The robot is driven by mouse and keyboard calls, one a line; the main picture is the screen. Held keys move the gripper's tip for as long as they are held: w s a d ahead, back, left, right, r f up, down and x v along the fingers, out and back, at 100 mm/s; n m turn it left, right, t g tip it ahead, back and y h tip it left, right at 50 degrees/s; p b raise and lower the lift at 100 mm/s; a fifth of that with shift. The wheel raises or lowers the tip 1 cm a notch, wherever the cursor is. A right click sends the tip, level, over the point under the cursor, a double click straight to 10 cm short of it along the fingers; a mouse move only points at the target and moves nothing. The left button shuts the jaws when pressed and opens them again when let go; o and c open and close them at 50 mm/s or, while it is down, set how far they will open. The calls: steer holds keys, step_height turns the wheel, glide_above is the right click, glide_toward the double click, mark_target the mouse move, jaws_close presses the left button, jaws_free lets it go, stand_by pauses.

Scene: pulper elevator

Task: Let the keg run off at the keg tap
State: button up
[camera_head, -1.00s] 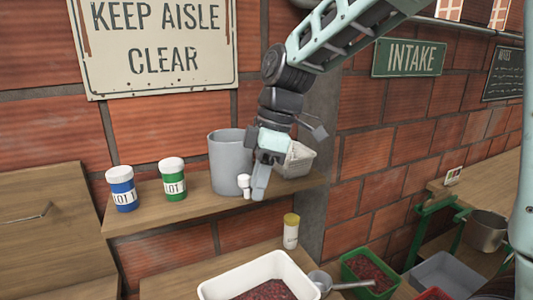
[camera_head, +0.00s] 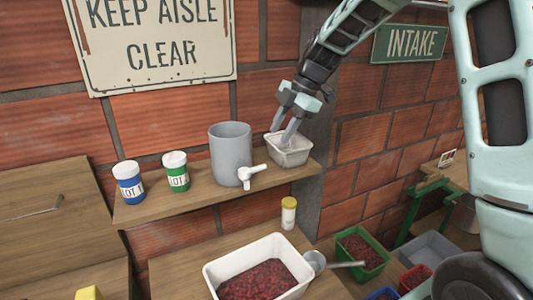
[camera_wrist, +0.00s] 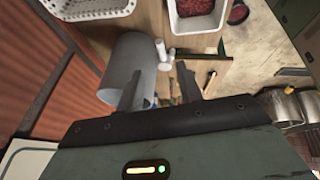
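The keg (camera_head: 230,155) is a grey open-topped cylinder standing upright on the wall shelf. Its white tap (camera_head: 250,174) sits low on the front right side, with a handle sticking out to the right. No stream shows at the tap. My gripper (camera_head: 286,136) is up and to the right of the tap, at the small white basket (camera_head: 292,156), apart from the keg. Whether it touches the basket I cannot tell. In the wrist view the fingers (camera_wrist: 160,82) are apart and empty, with the keg (camera_wrist: 128,62) and tap (camera_wrist: 162,53) beyond them.
A blue jar (camera_head: 129,186) and a green jar (camera_head: 175,178) stand left of the keg on the shelf (camera_head: 208,197). Below, a white tub (camera_head: 216,272) of red pulp, a scoop (camera_head: 316,262) and a yellow-capped jar (camera_head: 289,214) occupy the table.

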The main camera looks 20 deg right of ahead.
mark_target(263, 165)
steer(key=p+x, duration=0.3)
steer(key=x, duration=0.7)
jaws_close()
